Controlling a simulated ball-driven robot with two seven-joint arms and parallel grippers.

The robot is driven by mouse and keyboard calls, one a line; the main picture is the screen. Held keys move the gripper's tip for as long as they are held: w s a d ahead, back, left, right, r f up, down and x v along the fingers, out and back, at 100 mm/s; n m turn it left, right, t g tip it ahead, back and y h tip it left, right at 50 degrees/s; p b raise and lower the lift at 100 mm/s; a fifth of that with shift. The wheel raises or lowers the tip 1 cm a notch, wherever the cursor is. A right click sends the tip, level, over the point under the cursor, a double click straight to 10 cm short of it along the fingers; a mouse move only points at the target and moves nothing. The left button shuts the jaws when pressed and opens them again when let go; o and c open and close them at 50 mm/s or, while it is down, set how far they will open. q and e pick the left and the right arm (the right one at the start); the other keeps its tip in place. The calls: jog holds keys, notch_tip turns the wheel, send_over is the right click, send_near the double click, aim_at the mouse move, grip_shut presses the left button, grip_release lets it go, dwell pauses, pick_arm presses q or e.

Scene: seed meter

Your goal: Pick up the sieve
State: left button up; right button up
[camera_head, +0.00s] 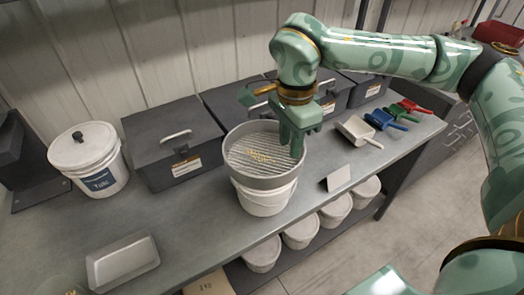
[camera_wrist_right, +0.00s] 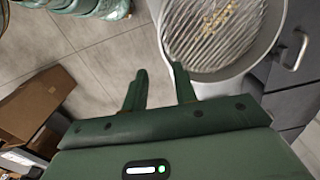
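The sieve (camera_head: 238,178) is a round grey pan with a wire mesh floor and a few yellowish grains on it. It sits level on top of a white bucket (camera_head: 265,203) at the middle of the bench. My right gripper (camera_head: 294,152) points down at the sieve's right rim. In the right wrist view, the sieve (camera_wrist_right: 212,72) is at the upper right. The right gripper (camera_wrist_right: 160,70) is open there, with one finger over the rim and the other outside; I cannot tell whether they touch it. My left gripper is not in view.
A lidded white bucket (camera_head: 92,178) and grey lidded boxes (camera_head: 172,135) stand along the back. A metal tray (camera_head: 122,262) lies front left. The bench between tray and sieve is clear.

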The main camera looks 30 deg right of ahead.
aim_at(284, 174)
jog(key=f, duration=1.1)
jog(key=shift+w+a+f+b, duration=0.2)
jog(key=shift+w+b, duration=0.15)
jog(key=shift+b, duration=0.05)
jog(key=shift+r, duration=0.1)
grip_shut()
